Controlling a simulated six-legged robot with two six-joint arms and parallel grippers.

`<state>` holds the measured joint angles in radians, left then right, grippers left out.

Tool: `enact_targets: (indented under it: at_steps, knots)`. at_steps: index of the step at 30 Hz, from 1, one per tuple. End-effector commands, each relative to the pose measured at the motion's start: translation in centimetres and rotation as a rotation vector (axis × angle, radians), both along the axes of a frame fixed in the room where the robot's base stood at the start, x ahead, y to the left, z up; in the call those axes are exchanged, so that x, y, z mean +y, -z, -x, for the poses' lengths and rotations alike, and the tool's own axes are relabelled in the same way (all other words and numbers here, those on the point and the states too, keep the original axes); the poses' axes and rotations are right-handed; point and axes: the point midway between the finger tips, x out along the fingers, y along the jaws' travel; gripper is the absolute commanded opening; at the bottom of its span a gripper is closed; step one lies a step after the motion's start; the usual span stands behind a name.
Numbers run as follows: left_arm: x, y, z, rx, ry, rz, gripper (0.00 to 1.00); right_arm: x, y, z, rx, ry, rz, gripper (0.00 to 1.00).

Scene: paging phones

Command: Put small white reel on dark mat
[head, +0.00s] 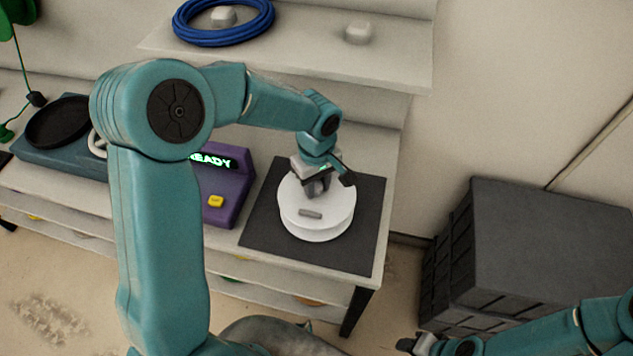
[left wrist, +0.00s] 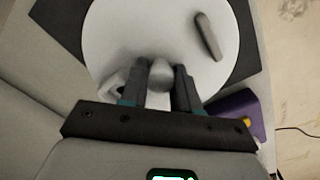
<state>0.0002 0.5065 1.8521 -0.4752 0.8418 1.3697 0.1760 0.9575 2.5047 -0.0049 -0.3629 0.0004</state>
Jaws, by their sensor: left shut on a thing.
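The small white reel (head: 316,219) is a round white drum on the dark mat (head: 262,228) at the right end of the bench. In the head view it lies within the mat's outline; whether it rests fully on it is hard to tell. My left gripper (head: 318,187) is over the reel's top, shut on its grey knob. In the left wrist view the fingers (left wrist: 161,82) close around the knob, with the white reel face (left wrist: 128,35) below and the mat (left wrist: 62,18) around it. My right gripper (head: 418,344) is at the lower right, far from the reel; its jaws are unclear.
A purple device (head: 228,185) with a lit display stands left of the mat. A blue coil (head: 222,35) and a small pale block (head: 359,33) lie on the shelf above. Dark crates (head: 540,245) stand on the floor to the right.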

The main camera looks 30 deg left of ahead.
Motion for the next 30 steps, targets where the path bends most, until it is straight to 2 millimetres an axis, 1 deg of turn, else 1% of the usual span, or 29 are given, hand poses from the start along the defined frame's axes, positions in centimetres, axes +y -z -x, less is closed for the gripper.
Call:
enact_targets:
  at_steps: [5, 6, 7, 8, 15, 18, 19, 23, 30]
  knots:
    - [0.0, 0.4, 0.0, -0.001, 0.000, 0.000, 0.00, 0.0, 0.5, 0.0, 0.000, 0.000, 0.000, 0.43]
    - [0.0, 0.2, 0.0, 0.000, 0.000, 0.000, 0.43, 0.0, 0.3, 0.0, 0.000, 0.000, 0.000, 0.43]
    - [0.0, 0.2, 0.0, 0.000, 0.000, 0.000, 0.53, 0.0, 0.3, 0.0, 0.000, 0.000, 0.000, 0.43]
    - [0.0, 0.2, 0.0, 0.000, 0.000, 0.000, 0.56, 0.0, 0.3, 0.0, 0.000, 0.000, 0.000, 0.43]
    - [0.0, 0.2, 0.0, 0.000, 0.000, 0.000, 0.56, 0.0, 0.3, 0.0, 0.000, 0.000, 0.000, 0.43]
    - [0.0, -0.4, 0.0, 0.000, 0.000, 0.000, 0.56, 0.0, -0.3, 0.0, 0.000, 0.000, 0.000, 0.43]
    - [0.0, -0.6, -0.1, -0.003, 0.000, -0.001, 0.56, 0.0, 0.0, 0.0, 0.000, 0.000, 0.000, 0.43]
    - [0.0, -3.1, -0.1, -0.007, -0.001, 0.000, 0.56, 0.0, 0.1, 0.0, 0.000, 0.000, 0.000, 0.43]
    - [0.0, -8.7, -0.1, -0.006, 0.000, 0.000, 0.56, 0.0, 0.1, 0.0, 0.000, 0.000, 0.000, 0.43]
